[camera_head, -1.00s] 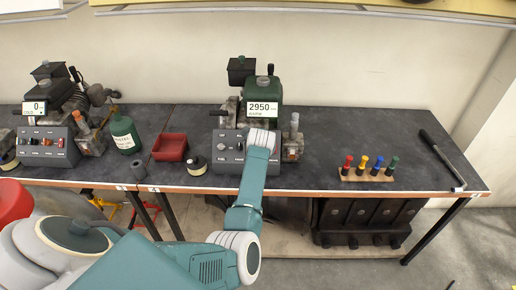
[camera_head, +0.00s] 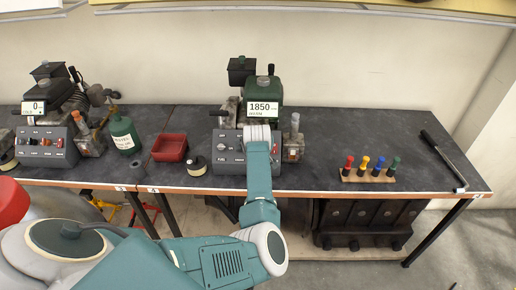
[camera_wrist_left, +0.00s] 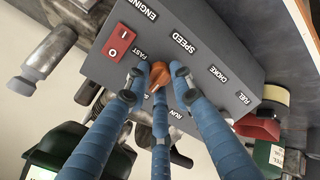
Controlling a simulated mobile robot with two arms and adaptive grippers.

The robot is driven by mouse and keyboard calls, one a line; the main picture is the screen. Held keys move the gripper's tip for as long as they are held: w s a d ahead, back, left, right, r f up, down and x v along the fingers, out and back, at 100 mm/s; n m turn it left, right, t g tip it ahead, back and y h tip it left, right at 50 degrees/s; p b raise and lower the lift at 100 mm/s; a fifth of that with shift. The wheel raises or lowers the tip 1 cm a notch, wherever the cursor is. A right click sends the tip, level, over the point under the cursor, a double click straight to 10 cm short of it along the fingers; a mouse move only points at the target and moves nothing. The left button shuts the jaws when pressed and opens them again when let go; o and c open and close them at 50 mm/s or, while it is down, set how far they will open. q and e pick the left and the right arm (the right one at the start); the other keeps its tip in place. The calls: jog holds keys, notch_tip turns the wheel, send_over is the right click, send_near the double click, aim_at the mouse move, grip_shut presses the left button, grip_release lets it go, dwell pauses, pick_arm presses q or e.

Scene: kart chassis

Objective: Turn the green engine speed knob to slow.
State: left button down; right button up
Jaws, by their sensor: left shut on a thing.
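The green engine (camera_head: 268,88) stands at the back of the bench, with its display (camera_head: 263,107) reading 1850. Its grey control panel (camera_head: 228,165) is in front. In the left wrist view the orange speed knob (camera_wrist_left: 160,72) sits on the panel, between labels SPEED and FAST; the slow end of its scale is covered. My left gripper (camera_wrist_left: 157,88) is shut on the knob, its blue fingers around it. In the head view my left arm hides the knob and the fingertips. My right gripper is not in view.
A red engine switch (camera_wrist_left: 117,42) is close beside the fingers. A second engine panel (camera_head: 45,150), its display (camera_head: 34,107) reading 0, stands at the left. A red bin (camera_head: 170,147) and a rack of coloured handles (camera_head: 368,176) are on the bench. The bench right of the engine is mostly clear.

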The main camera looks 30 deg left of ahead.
pick_arm(q)
jog(key=shift+n, duration=0.8)
jog(key=shift+s+d+f, duration=0.1)
jog(key=shift+d+f, duration=0.05)
jog(key=shift+f, duration=0.05)
jog(key=c, duration=1.5)
grip_release()
jog(key=shift+r, duration=0.1)
